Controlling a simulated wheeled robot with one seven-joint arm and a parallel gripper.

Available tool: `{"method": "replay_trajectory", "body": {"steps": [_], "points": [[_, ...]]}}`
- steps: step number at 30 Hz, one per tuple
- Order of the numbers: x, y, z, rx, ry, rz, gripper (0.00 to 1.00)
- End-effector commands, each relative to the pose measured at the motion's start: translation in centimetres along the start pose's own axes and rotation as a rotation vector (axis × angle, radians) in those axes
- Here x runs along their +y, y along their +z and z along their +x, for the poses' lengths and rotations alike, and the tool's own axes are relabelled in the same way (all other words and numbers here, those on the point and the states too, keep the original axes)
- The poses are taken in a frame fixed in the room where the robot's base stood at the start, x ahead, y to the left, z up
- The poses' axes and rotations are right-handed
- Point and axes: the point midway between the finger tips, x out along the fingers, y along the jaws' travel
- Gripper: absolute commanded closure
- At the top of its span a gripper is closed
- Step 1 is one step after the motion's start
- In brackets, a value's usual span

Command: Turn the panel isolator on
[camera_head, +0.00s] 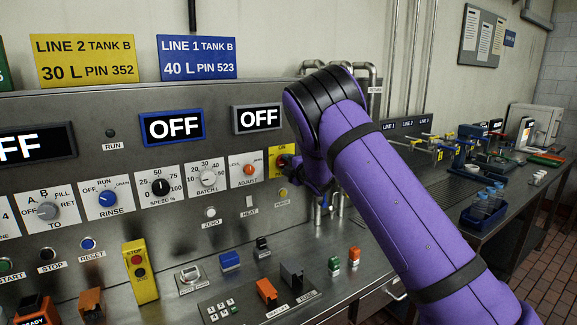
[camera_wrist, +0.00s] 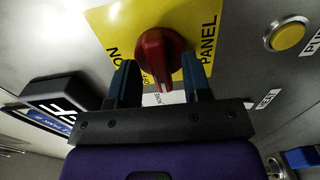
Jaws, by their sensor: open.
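The panel isolator is a red rotary knob (camera_wrist: 158,58) on a yellow plate (camera_wrist: 105,20) with the words PANEL and ON. In the wrist view its grip ridge runs up and down the picture; lettering by its lower end is partly covered. In the head view the yellow plate (camera_head: 275,152) shows just left of my arm, with the red knob (camera_head: 282,161) partly seen. My gripper (camera_wrist: 159,68) is open, with one blue finger on each side of the knob in the wrist view. I see gaps beside the knob and cannot tell how deep the fingers reach.
A yellow push button (camera_wrist: 289,36) sits right of the plate in the wrist view. A dark display box (camera_wrist: 62,92) stands out at left. In the head view, the adjust dial (camera_head: 249,169) and the display reading OFF (camera_head: 258,118) are left of the isolator.

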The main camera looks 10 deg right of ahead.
Motion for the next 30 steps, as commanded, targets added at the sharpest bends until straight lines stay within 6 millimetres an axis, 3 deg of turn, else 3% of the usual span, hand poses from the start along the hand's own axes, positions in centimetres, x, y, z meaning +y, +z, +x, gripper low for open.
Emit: {"method": "replay_trajectory", "body": {"steps": [7,12,13,23,30], "points": [[-0.01,0.02,0.04,0.0,0.0,0.0,0.58],[-0.01,0.02,0.03,0.0,0.0,0.0,0.97],[-0.01,0.02,0.03,0.0,0.0,0.0,1.0],[0.0,0.05,0.01,-0.001,0.0,0.032,1.0],[-0.01,0.18,-0.02,-0.002,0.0,0.163,1.0]]}}
